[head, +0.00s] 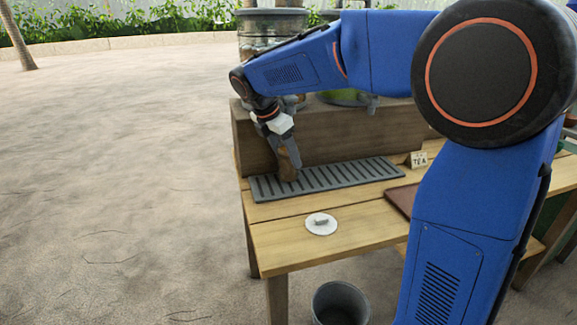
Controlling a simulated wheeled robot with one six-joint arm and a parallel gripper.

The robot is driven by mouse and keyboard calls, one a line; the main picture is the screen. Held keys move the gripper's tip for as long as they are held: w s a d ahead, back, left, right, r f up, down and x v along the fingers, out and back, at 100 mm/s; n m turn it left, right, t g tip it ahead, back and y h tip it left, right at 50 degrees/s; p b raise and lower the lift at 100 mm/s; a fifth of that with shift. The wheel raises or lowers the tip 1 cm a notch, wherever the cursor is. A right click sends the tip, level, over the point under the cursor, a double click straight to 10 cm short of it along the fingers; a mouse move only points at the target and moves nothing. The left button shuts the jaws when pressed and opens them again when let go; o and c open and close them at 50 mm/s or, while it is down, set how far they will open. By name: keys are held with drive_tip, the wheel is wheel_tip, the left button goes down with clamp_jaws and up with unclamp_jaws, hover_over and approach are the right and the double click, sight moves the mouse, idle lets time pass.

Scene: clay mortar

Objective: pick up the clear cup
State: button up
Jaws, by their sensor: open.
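My gripper (284,160) points down over the left part of the grey slatted tray (352,172). The jaws are open. A small brownish upright shape (287,167) stands at the fingers, on or just above the tray. It may be the clear cup showing the wood behind it, but it is too small and too covered by the fingers to be sure. I cannot tell whether the fingers touch it. No other clear cup can be made out.
The tray lies on a wooden table (290,244), against a raised wooden block (330,140). A white disc (321,229) with a grey piece on it lies in front. A TEA sign (418,160) stands right. A large glass jar (268,30) is behind; a bucket (341,297) stands below.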

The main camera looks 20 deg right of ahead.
drive_tip(key=shift+d+f, duration=0.1)
drive_tip(key=shift+f, duration=0.15)
drive_tip(key=c, duration=1.1)
drive_tip(key=shift+r, duration=0.15)
drive_tip(key=shift+r, duration=0.25)
drive_tip(key=s+a, duration=0.2)
drive_tip(key=a, duration=0.3)
drive_tip(key=s+a, duration=0.2)
drive_tip(key=a, duration=0.4)
drive_tip(key=s+a, duration=0.3)
drive_tip(key=a, duration=0.2)
drive_tip(key=shift+a+r, duration=0.35)
